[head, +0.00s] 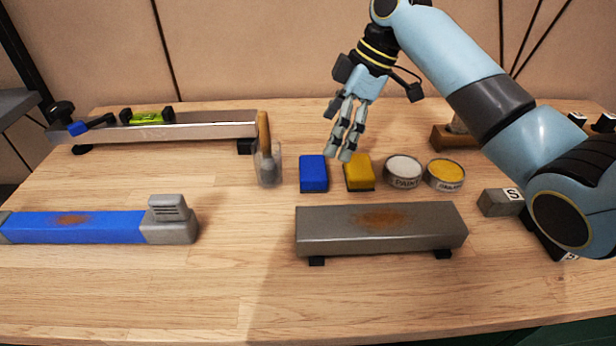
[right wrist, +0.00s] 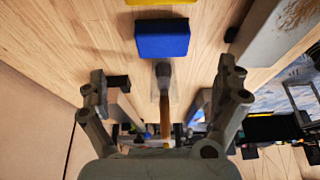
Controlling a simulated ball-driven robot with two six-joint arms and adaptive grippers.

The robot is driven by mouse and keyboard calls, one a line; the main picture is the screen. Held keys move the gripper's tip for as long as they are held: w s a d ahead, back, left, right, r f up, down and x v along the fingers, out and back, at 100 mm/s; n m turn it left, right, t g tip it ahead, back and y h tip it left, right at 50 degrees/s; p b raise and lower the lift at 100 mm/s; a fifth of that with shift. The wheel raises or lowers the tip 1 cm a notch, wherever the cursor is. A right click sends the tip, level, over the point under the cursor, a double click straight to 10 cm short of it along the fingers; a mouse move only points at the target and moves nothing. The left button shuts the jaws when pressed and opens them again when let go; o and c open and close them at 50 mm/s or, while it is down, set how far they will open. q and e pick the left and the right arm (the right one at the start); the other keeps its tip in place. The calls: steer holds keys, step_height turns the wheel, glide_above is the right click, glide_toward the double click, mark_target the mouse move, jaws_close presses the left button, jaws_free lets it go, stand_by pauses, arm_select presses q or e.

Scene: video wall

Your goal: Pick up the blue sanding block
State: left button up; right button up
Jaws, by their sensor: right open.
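The blue sanding block (head: 313,174) lies on the wooden table, between a clear cup with a brush and a yellow block. My right gripper (head: 344,143) is above the table, its fingers pointing down a little to the right of the blue block and partly in front of the yellow one. In the right wrist view the gripper (right wrist: 163,85) is open with its fingers wide apart and nothing between them. The blue block (right wrist: 162,42) shows there beyond the fingertips, apart from them. My left gripper is in neither view.
The yellow block (head: 359,172) and the brush cup (head: 269,168) stand close on either side. Two tins (head: 403,170) are further right. A rusty grey bar (head: 380,230) lies in front, a blue bar (head: 75,227) at left. A long metal rail (head: 190,127) lies behind left.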

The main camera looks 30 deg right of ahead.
mark_target(314, 167)
steer(key=x, duration=0.3)
steer(key=shift+s+a+f, duration=0.15)
steer(key=shift+a+f, duration=0.1)
steer(key=x, duration=0.5)
steer(key=shift+a+f+b, duration=0.2)
steer(key=shift+f+b, duration=0.05)
steer(key=shift+b, duration=0.05)
steer(key=c, duration=1.2)
